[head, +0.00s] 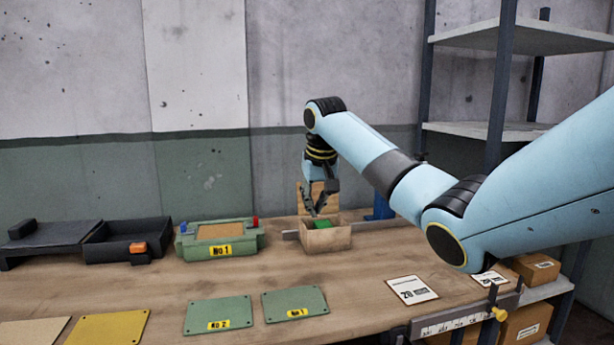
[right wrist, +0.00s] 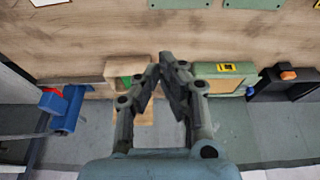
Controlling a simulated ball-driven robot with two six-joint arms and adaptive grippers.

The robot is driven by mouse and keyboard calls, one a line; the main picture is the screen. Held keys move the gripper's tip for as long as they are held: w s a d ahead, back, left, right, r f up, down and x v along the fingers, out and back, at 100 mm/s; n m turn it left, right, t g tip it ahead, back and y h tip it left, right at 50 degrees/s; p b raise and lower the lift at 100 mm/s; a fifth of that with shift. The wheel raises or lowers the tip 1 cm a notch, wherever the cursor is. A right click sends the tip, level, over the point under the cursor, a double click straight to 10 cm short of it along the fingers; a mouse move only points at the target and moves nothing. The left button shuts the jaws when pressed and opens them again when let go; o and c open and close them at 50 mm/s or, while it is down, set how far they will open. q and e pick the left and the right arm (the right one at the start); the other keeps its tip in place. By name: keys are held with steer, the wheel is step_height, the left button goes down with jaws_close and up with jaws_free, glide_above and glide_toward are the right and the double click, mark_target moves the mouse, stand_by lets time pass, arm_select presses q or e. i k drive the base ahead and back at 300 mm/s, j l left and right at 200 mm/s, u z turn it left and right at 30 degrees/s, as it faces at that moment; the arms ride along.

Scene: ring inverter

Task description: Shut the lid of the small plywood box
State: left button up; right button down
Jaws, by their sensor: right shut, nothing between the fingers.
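The small plywood box (head: 332,241) stands near the back of the bench, with something green (head: 322,224) inside. Its lid (head: 304,200) stands upright at the back of the box, so the box is open. My right gripper (head: 316,213) hangs over the box and hides part of the lid. Its fingertips (right wrist: 163,58) meet with nothing between them. In the right wrist view the box (right wrist: 117,67) shows just left of the fingertips; contact with the lid cannot be told. My left gripper is not in view.
A green No 1 fixture (head: 190,247) stands left of the box, and a dark open tray (head: 100,250) farther left. A blue part (head: 381,208) is right of the box. Green plates (head: 220,304) lie in front. Metal shelves (head: 510,38) stand at right.

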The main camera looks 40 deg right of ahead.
mark_target(333, 207)
steer(key=i+l, duration=0.55)
steer(key=l, duration=0.15)
steer(key=i+l, duration=0.55)
steer(key=l, duration=0.2)
